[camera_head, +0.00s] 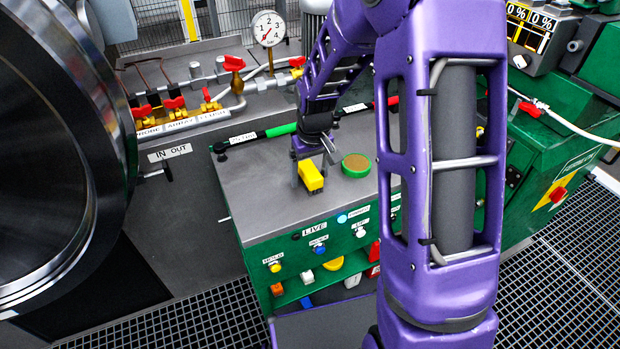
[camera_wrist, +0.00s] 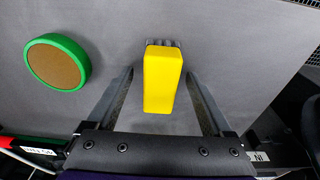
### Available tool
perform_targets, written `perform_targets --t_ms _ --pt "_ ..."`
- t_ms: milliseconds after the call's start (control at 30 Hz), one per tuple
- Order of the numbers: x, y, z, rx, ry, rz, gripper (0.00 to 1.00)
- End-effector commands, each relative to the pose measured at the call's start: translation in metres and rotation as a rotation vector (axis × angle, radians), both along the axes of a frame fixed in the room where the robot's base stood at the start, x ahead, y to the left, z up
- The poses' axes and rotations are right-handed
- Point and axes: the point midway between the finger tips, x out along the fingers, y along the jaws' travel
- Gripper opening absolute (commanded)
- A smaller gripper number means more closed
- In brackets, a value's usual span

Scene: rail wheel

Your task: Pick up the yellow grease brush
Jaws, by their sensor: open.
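The yellow grease brush (camera_head: 311,177) stands on the grey top of the green cabinet in the head view. In the wrist view the yellow brush (camera_wrist: 163,79) shows as a yellow block with dark bristles at its far end. My gripper (camera_head: 309,172) is at the brush, pointing down. In the wrist view its two fingers (camera_wrist: 160,92) are open, one on each side of the brush, with a visible gap on both sides. Contact with the brush does not show.
A round green-rimmed tin (camera_head: 356,165) with a brown top sits right of the brush; it also shows in the wrist view (camera_wrist: 57,62). The cabinet front (camera_head: 290,257) has buttons and labels. A large wheel (camera_head: 60,150) stands at left.

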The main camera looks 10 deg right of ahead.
Motion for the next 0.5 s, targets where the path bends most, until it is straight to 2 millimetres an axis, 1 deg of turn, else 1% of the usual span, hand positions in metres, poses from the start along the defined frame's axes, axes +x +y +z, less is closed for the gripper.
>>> perform_targets --t_ms 200,233,367,400,467,500 --pt "0.0002 0.0 -0.001 0.0 -0.001 0.0 0.85" --pt "0.0002 0.0 -0.0009 0.0 -0.001 0.0 0.83" --pt "0.0001 0.0 -0.0008 0.0 0.0 0.0 0.6" --pt "0.0001 -0.0001 -0.0008 0.0 -0.001 0.0 0.53" --pt "0.0001 0.0 -0.0008 0.0 -0.001 0.0 0.42" --pt "0.0001 -0.0001 -0.0008 0.0 -0.001 0.0 0.35"
